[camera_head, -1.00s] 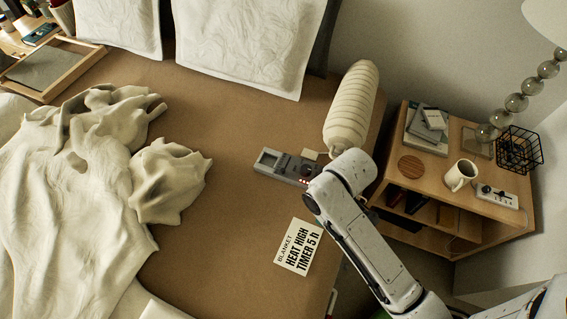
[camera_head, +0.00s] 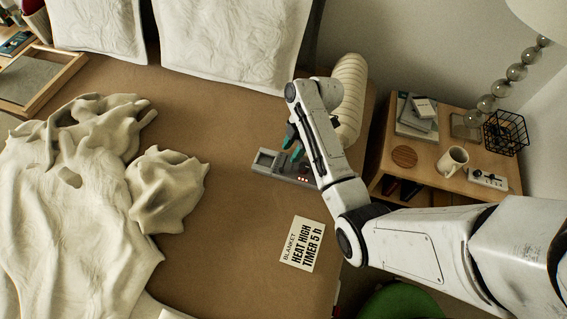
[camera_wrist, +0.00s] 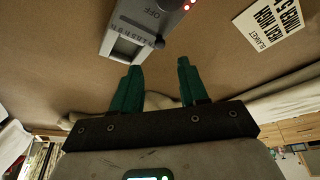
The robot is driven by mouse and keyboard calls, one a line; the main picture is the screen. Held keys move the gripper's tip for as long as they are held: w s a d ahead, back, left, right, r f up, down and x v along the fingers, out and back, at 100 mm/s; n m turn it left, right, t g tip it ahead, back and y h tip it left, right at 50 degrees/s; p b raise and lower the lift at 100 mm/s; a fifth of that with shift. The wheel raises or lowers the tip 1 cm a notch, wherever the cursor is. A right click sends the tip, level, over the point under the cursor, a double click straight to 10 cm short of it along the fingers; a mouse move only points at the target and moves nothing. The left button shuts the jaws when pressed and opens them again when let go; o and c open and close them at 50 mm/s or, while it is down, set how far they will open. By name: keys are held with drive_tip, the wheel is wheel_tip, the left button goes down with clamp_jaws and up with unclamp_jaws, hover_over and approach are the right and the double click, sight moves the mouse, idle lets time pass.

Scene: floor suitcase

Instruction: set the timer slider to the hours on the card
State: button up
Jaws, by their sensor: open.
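The grey blanket control box (camera_head: 268,161) lies on the brown bed, with a pale recessed window at its left end and small red lights at its right. In the wrist view the box (camera_wrist: 122,35) shows an "OFF" marking, a row of small marks beside the window and a dark knob at its edge. I cannot tell the slider's setting. The white card (camera_head: 302,243) reads "BLANKET HEAT HIGH TIMER 5 h"; it also shows in the wrist view (camera_wrist: 272,22). My gripper (camera_head: 292,143) has green fingers spread apart and empty, close to the box; contact is unclear. My arm hides part of the box.
A cream bolster (camera_head: 349,95) lies behind my arm. A bedside table (camera_head: 430,160) at the right holds a mug (camera_head: 452,161), a power strip (camera_head: 488,179) and a wire basket (camera_head: 506,132). A crumpled blanket (camera_head: 80,210) covers the left; bare bed lies between.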

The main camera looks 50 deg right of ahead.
sight(282, 169)
drive_tip(key=x, duration=0.7)
drive_tip(key=shift+a+f, duration=0.15)
drive_tip(key=shift+f, duration=0.2)
clamp_jaws()
